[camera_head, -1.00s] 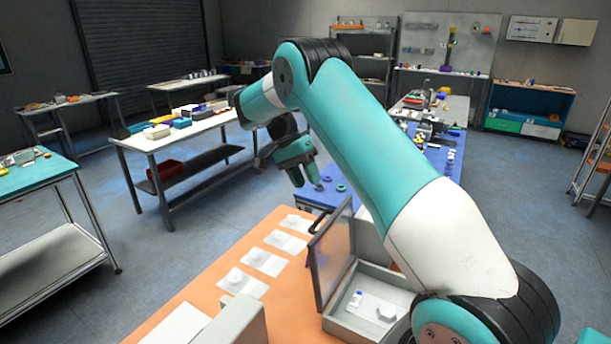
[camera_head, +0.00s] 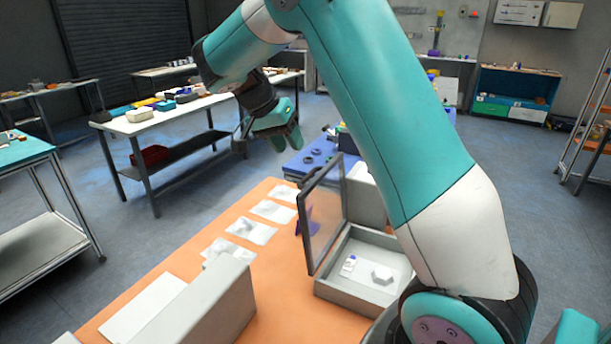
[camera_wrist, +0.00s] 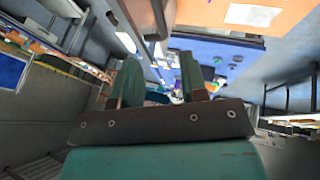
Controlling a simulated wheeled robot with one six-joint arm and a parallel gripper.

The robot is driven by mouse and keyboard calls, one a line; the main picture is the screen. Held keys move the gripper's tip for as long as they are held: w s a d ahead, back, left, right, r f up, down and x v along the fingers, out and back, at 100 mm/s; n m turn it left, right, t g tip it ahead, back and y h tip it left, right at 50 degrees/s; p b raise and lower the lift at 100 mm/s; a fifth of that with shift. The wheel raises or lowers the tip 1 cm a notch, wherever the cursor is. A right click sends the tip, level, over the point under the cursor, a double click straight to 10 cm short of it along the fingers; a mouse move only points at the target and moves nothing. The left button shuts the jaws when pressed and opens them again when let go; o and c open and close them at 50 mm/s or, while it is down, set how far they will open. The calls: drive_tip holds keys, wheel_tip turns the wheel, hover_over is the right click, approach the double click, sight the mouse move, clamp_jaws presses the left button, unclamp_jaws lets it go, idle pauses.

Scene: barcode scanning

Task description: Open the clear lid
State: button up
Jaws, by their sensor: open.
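The clear lid (camera_head: 322,222) has a dark frame and stands upright along the left side of a shallow grey box (camera_head: 345,292). The box is uncovered, and a small white hexagonal piece (camera_head: 383,274) and a small white-and-blue item (camera_head: 349,265) lie inside it. My gripper (camera_head: 288,143) is open and empty, in the air beyond and to the left of the lid, apart from it. In the wrist view my gripper (camera_wrist: 162,78) shows two spread fingers with nothing held between them. The lid is not clearly seen there.
The orange table (camera_head: 170,262) carries several clear bags (camera_head: 250,230) and a grey block (camera_head: 205,305) left of the box. My arm hides part of the box's right side. A blue table (camera_head: 310,160) lies behind. A white workbench (camera_head: 165,118) stands at the back left.

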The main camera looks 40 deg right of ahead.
sight(309, 173)
drive_tip(key=p+x, duration=0.1)
drive_tip(key=x, duration=0.8)
clamp_jaws()
drive_tip(key=shift+d, duration=0.1)
